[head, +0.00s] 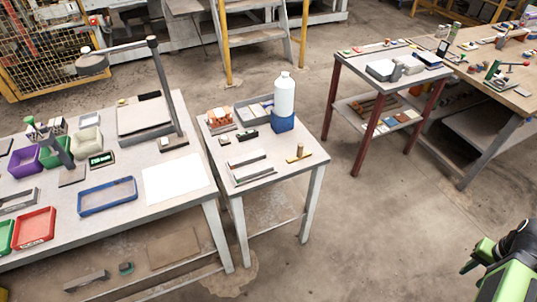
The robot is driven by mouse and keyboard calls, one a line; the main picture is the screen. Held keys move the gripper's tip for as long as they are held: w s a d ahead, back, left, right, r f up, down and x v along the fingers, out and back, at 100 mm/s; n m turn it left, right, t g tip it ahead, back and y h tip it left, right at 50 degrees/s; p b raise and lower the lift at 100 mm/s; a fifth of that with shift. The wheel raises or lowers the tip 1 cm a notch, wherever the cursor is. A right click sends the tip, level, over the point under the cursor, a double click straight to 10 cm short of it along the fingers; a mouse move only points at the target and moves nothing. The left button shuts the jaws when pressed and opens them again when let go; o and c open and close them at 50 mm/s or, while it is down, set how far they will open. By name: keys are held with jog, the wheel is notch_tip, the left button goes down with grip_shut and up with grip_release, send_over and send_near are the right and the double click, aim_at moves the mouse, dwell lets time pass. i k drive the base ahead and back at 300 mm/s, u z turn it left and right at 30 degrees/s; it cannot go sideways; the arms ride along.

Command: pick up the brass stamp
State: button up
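A small brass-coloured piece with an upright knob on a flat bar (299,154), which looks like the brass stamp, sits near the right edge of the small middle table (262,187). It is too small to make out in detail. Nothing touches it from above. Green and black parts of my own arm show at the lower right corner, well apart from the table. I cannot make out my gripper's fingertips there.
A white bottle (284,96) stands in a blue holder (284,122) behind the brass piece. Metal bars (250,168) lie to its left, with a grey tray (254,108) behind. A red-legged table (385,75) stands further right. Open floor (400,220) lies between table and arm.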

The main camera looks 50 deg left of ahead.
aim_at(300, 156)
jog(key=u, duration=1.65)
jog(key=k, duration=0.8)
jog(key=z, duration=0.05)
jog(key=i, duration=0.8)
